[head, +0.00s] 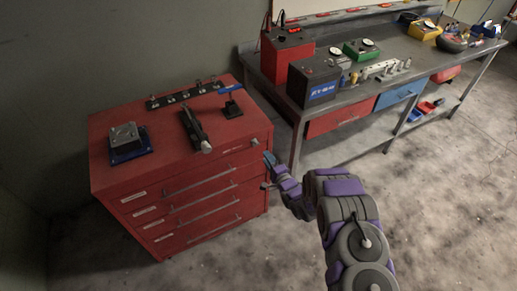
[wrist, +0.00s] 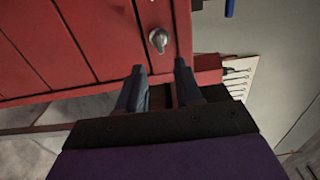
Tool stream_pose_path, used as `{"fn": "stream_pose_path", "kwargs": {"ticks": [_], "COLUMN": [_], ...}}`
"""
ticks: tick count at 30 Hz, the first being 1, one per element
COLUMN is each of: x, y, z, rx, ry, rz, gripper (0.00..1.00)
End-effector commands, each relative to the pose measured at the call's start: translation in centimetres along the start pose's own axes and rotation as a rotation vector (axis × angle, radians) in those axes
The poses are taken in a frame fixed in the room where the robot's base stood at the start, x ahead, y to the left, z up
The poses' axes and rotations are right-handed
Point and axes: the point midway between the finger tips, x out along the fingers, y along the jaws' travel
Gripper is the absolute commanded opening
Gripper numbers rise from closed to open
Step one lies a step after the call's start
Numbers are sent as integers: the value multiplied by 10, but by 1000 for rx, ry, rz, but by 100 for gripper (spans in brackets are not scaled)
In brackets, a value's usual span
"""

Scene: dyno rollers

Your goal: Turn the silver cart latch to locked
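The silver cart latch (head: 254,143) is a small knob at the right end of the top drawer front of the red cart (head: 180,179). In the wrist view the latch (wrist: 158,40) shows as a rounded grey knob on a red panel (wrist: 100,40), just beyond my fingertips. My gripper (head: 268,172) is beside the cart's right front corner, near the latch and apart from it. In the wrist view my gripper (wrist: 160,76) has its two dark fingers spread with nothing between them. The latch lies roughly ahead of the gap.
Tools and a small device (head: 129,142) lie on the cart top. A grey workbench (head: 408,60) with a black battery box (head: 316,82) and a red box (head: 287,52) stands behind to the right. The concrete floor (head: 440,180) at right is clear.

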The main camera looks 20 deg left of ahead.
Motion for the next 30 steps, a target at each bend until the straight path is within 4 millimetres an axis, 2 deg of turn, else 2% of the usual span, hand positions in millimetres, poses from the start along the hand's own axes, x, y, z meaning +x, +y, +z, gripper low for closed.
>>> {"fn": "stream_pose_path", "kwargs": {"ticks": [6,13,18,30], "x": [38,67,76,83], "y": [3,2,0,2], "z": [4,3,1,3], "rx": [-4,-4,-1,-3], "ry": [-2,-2,-1,0], "rz": [1,0,-1,4], "gripper": [35,35,35,35]}}
